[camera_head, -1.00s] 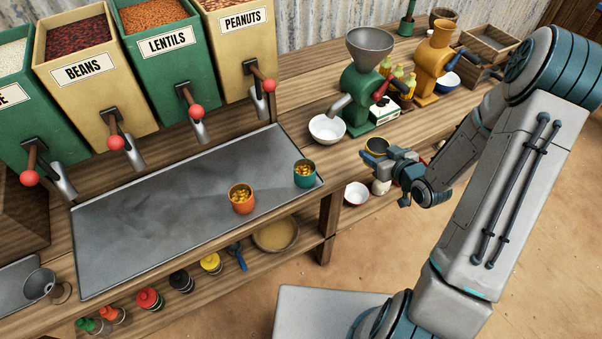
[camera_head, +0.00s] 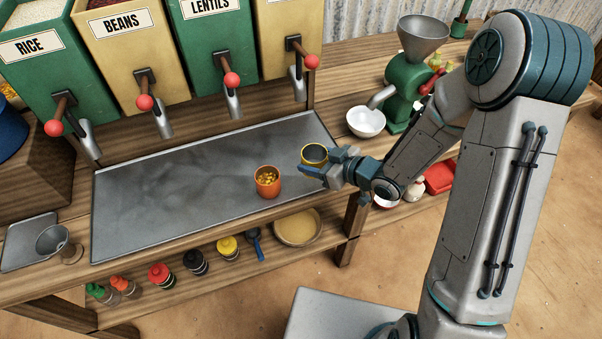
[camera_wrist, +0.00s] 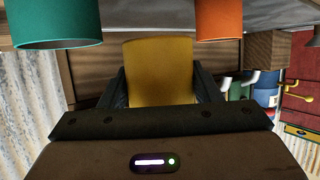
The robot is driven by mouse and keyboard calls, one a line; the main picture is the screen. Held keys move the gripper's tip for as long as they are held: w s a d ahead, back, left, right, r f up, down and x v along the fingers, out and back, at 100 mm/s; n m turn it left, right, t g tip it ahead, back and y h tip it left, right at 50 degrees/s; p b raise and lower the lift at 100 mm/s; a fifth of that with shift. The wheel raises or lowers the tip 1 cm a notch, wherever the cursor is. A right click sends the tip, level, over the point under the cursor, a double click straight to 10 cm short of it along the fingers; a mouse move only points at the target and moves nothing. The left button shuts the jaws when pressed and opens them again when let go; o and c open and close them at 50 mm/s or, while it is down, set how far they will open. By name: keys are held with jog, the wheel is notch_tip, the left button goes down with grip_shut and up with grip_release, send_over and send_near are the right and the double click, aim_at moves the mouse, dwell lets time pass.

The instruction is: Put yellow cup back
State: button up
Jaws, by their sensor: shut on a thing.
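The yellow cup (camera_head: 314,155) is upright in my gripper (camera_head: 328,165), over the right end of the grey metal tray (camera_head: 170,205). I cannot tell whether it touches the tray or what is inside it. In the wrist view the yellow cup (camera_wrist: 160,70) sits between both dark fingers, which close on its sides. An orange cup (camera_head: 267,187) with yellow pieces in it stands on the tray, just left of my gripper; the orange cup (camera_wrist: 219,18) also shows in the wrist view. A teal cup (camera_wrist: 55,22) is near in the wrist view but hidden in the head view.
Dispensers with red-knobbed levers (camera_head: 231,80) line the tray's back edge. A white bowl (camera_head: 366,122) and a green grinder (camera_head: 408,80) stand to the right. Several bottles (camera_head: 160,276) and a tan bowl (camera_head: 298,228) are on the lower shelf. The tray's left and middle are clear.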

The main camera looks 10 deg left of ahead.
aim_at(301, 182)
jog(key=a+f, duration=0.1)
jog(key=a, duration=0.1)
jog(key=a+f, duration=0.1)
jog(key=a, duration=0.1)
jog(key=shift+f, duration=0.2)
jog(key=shift+d+f+p, duration=0.1)
jog(key=shift+f+p, duration=0.25)
jog(key=shift+f, duration=1.6)
jog(key=shift+f, duration=0.1)
jog(key=shift+f+b, duration=0.15)
jog(key=shift+b, duration=0.15)
jog(key=o, duration=0.8)
jog(key=shift+c, duration=0.2)
jog(key=shift+r, duration=0.2)
jog(key=shift+d+r+p, duration=0.1)
jog(key=shift+r+p, duration=0.05)
jog(key=shift+p, duration=0.2)
jog(key=b+v, duration=0.1)
jog(key=v, duration=1)
jog(key=shift+s+d, duration=0.25)
jog(key=shift+d, duration=0.1)
